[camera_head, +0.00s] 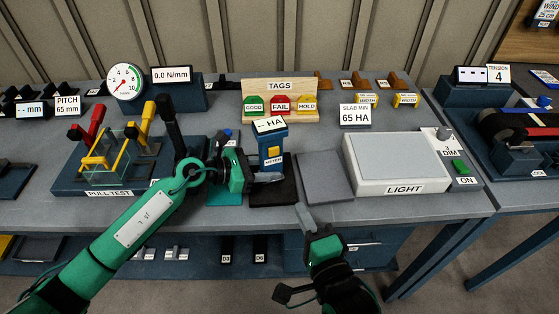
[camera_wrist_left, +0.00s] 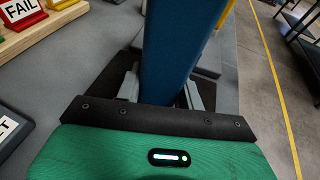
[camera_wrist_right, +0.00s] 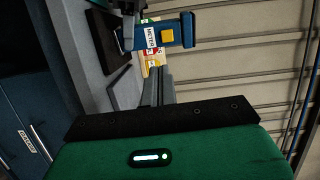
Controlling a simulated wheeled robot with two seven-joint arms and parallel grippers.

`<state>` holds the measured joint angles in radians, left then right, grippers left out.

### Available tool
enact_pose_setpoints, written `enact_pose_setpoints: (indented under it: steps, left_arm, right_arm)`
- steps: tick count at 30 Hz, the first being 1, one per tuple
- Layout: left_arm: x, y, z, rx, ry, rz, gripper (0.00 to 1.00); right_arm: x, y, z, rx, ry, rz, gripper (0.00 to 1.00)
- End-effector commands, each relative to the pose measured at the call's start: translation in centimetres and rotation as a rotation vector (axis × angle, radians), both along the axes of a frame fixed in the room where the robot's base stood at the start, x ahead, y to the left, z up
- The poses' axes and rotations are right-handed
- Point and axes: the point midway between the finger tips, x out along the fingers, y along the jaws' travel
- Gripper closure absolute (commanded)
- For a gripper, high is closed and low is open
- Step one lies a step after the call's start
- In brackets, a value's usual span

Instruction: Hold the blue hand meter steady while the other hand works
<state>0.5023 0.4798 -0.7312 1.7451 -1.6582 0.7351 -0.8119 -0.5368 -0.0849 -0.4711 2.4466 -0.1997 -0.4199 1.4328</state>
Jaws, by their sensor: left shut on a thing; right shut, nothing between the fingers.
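The blue hand meter (camera_head: 271,150) stands upright over a black mat, its white screen reading "-- HA" and a yellow button on its front. My left gripper (camera_head: 264,177) is shut around its lower part; in the left wrist view the blue body (camera_wrist_left: 182,45) rises between the two fingers (camera_wrist_left: 164,92). My right gripper (camera_head: 304,216) is shut and empty, lower and to the right of the meter, in front of the table edge. In the right wrist view the meter (camera_wrist_right: 165,34) shows beyond the closed fingers (camera_wrist_right: 158,88), apart from them. The meter's foot is partly hidden by my left gripper.
Behind the meter stands the wooden tag rack (camera_head: 280,103) with GOOD, FAIL and HOLD tags. A grey pad (camera_head: 326,176) and the white light plate (camera_head: 396,160) lie to the right. The pull test rig (camera_head: 112,160) and a round gauge (camera_head: 125,81) are at the left.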

Motion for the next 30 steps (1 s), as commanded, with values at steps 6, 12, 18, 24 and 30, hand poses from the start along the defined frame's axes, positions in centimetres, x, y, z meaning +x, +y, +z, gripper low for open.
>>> enact_pose_setpoints:
  steps: [6,12,18,24,30]
  left_arm:
    - [0.0,0.0,0.0,0.001,0.0,0.0,0.75]
    - [0.0,0.0,0.0,0.001,0.0,0.0,0.75]
    - [0.0,0.0,0.0,0.0,0.0,0.0,0.75]
    - [0.0,0.0,0.0,0.0,0.0,-0.001,0.75]
    - [0.0,0.0,0.0,0.0,0.0,0.0,0.75]
  right_arm:
    - [-0.3,-0.1,1.5,0.028,-0.014,0.003,1.0]
    - [-0.3,-0.1,1.4,0.026,-0.014,0.003,1.0]
    - [0.4,0.1,1.3,0.025,-0.014,0.004,1.0]
    - [2.6,0.8,1.4,0.025,-0.015,0.004,1.0]
    - [5.3,1.7,1.4,0.024,-0.016,0.004,1.0]
